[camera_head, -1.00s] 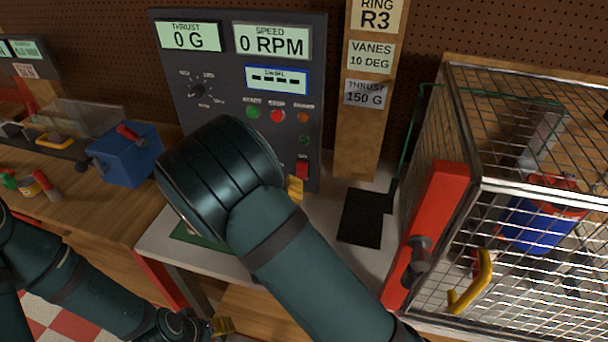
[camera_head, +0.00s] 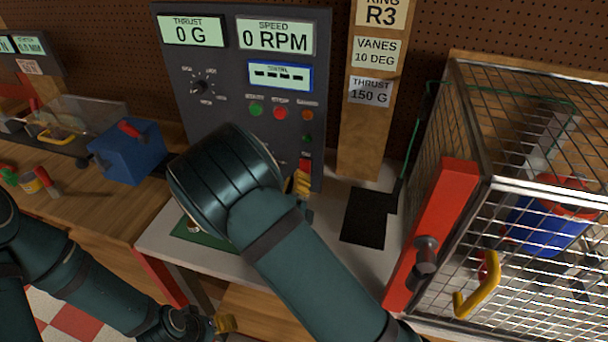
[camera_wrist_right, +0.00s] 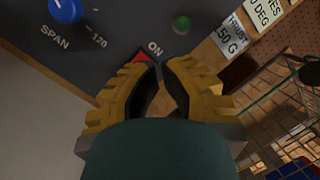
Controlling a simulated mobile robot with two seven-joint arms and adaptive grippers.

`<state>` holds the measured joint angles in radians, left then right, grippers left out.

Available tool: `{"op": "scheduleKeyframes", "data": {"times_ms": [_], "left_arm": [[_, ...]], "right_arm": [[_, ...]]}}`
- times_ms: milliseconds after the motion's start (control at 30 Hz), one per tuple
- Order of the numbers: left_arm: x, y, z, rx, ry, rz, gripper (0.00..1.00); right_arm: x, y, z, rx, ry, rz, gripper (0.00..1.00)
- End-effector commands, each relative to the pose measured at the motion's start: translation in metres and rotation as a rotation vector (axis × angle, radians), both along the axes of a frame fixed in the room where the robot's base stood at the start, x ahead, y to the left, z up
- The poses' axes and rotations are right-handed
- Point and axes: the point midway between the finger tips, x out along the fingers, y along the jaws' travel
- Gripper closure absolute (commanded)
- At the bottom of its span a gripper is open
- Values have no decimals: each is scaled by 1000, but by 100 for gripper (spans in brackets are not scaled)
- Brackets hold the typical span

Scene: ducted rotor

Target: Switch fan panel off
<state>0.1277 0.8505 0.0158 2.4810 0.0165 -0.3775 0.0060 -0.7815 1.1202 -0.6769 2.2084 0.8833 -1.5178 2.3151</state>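The dark grey fan panel (camera_head: 230,85) stands upright at the back, its displays reading 0 G and 0 RPM. Its red switch (camera_head: 304,165) is low on the right side. In the right wrist view the red switch (camera_wrist_right: 126,72) lies below the ON label, partly hidden by a finger. My right gripper (camera_head: 302,182) has its yellow fingers just below the switch; contact cannot be told. In the wrist view the right gripper (camera_wrist_right: 164,66) has a narrow gap between its fingertips and holds nothing visible. My left gripper (camera_head: 226,323) is low in the head view, its fingers barely showing.
A wire cage (camera_head: 530,150) with a red post (camera_head: 432,235) and yellow handle (camera_head: 480,285) stands to the right. A blue box (camera_head: 127,153) sits on the wooden bench at left. A black pad (camera_head: 364,216) lies on the table. My right arm hides the panel's lower left.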

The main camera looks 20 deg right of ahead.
Motion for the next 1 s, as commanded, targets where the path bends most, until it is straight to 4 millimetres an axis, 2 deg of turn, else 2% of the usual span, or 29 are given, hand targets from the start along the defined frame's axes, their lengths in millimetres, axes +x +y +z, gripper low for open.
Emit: {"op": "scheduleKeyframes", "data": {"times_ms": [167,400,833,867,900,1000], "left_arm": [[0,0,1,0,0,0,34],[-5,-1,-20,-2,12,-9,34],[-7,-1,-22,-3,15,-12,34],[-7,-1,-22,-3,15,-12,34],[-7,-1,-22,-3,15,-12,34],[-7,-1,-22,-3,15,-12,34]], "right_arm": [[18,-13,-11,-1,0,-1,100],[34,-23,-22,2,0,0,100],[39,-26,-22,0,0,0,100],[39,-26,-22,0,0,0,95],[39,-26,-22,0,0,0,100],[39,-26,-22,0,0,0,100]]}}
